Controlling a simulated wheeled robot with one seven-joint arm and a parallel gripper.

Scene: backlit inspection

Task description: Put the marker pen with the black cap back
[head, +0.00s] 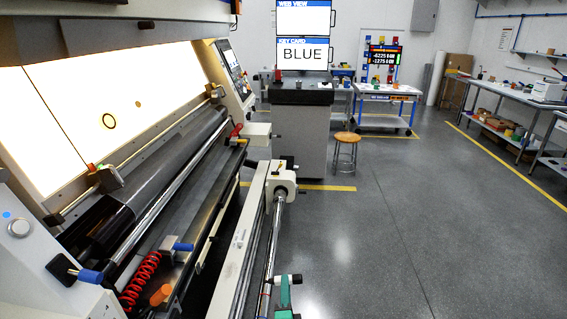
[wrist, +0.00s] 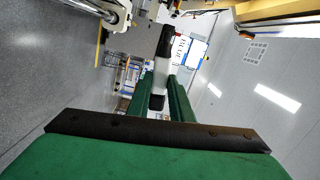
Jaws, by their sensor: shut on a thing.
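My gripper (head: 284,292) has green fingers and shows at the bottom of the head view, in front of the machine's long rail. It also shows in the wrist view (wrist: 162,84), shut on the marker pen (wrist: 161,70). The pen has a pale body with dark ends and lies across the fingers, sticking out on both sides. In the head view the pen (head: 291,279) is small, seen at the fingertips. Which dark end is the cap I cannot tell. I cannot make out a pen holder.
The machine with its lit panel (head: 60,115) and long rail (head: 244,230) fills the left. The floor (head: 400,250) to the right is clear.

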